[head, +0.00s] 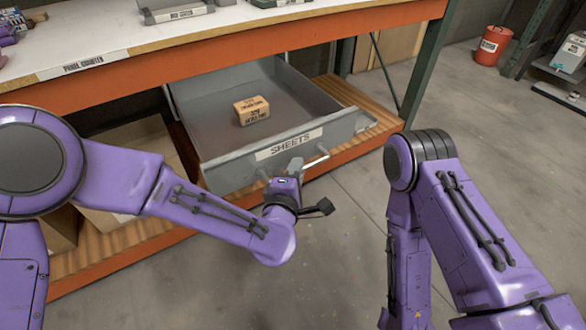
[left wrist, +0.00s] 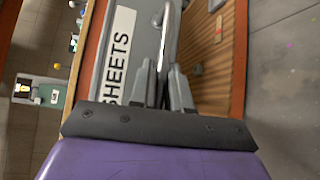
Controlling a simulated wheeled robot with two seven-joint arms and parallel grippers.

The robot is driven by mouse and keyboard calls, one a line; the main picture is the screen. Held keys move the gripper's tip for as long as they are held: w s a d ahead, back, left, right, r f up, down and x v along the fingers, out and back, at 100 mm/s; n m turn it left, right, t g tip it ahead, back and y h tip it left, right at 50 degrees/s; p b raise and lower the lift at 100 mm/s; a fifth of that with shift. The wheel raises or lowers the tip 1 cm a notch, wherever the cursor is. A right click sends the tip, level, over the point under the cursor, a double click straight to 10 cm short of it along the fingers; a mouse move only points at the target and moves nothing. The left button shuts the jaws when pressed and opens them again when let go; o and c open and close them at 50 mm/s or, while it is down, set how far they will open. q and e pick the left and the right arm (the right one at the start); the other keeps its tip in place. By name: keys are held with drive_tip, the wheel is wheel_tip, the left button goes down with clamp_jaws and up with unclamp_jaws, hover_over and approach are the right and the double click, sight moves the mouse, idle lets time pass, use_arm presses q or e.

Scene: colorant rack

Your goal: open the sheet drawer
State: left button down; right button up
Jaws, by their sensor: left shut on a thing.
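The grey sheet drawer (head: 232,160) is under the counter and stands well out from the frame, with its inside showing. A label reading SHEETS (head: 288,144) is on its front, and it also shows in the left wrist view (left wrist: 118,55). A metal bar handle (head: 317,160) is on the drawer front. My left gripper (head: 293,168) is at the handle, and in the left wrist view its fingers (left wrist: 166,88) are shut on the handle bar (left wrist: 170,35). My right arm is at the right in the head view; its gripper is out of view.
A small tan box (head: 252,110) lies inside the drawer. The white counter top (head: 120,40) with an orange edge is above. A wooden lower shelf (head: 345,95) and cardboard boxes (head: 130,150) are beneath. The concrete floor (head: 490,125) at the right is clear near the drawer.

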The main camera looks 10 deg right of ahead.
use_arm(q)
drive_tip(key=shift+f, duration=0.1)
drive_tip(key=c, duration=1.2)
unclamp_jaws()
drive_tip(key=v, duration=1)
drive_tip(key=shift+s+p, duration=0.3)
drive_tip(key=shift+a, duration=0.1)
